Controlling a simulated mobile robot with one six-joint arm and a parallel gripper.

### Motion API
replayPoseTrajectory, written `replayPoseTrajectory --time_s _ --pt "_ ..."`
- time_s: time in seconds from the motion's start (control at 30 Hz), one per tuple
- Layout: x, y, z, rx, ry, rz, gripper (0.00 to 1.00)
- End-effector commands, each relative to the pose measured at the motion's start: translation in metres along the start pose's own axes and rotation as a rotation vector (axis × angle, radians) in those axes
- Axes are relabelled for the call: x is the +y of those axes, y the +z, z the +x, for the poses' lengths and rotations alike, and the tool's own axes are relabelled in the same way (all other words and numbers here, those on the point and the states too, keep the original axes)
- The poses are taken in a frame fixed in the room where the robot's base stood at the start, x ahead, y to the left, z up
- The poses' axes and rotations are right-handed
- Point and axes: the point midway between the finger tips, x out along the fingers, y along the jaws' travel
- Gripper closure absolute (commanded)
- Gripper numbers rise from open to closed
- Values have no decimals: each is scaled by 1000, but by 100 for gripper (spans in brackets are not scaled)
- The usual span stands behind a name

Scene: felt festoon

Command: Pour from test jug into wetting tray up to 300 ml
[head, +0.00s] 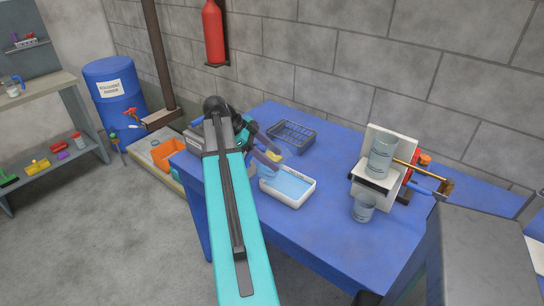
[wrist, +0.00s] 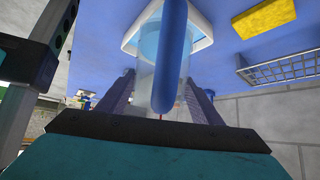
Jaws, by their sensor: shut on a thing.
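The clear test jug with a thick blue handle (wrist: 172,60) is in my gripper (wrist: 160,95), whose two dark fingers stand on either side of the handle. In the head view my gripper (head: 267,153) is at the far left end of the white wetting tray (head: 302,200), with a pale part of the jug (head: 267,171) just below it. The tray holds light blue liquid and also shows beyond the jug in the wrist view (wrist: 203,42). The jug's tilt, its liquid level and any stream cannot be made out.
To the right, a clear cup (head: 363,208) stands before a white stand (head: 375,134) holding a larger vessel (head: 382,158). The blue table (head: 325,228) is clear in front.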

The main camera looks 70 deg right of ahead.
Motion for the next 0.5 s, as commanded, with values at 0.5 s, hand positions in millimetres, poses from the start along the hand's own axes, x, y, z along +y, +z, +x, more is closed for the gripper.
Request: replayPoseTrajectory --time_s 0.5 --pt "0 3 6 174 1 -1 78"
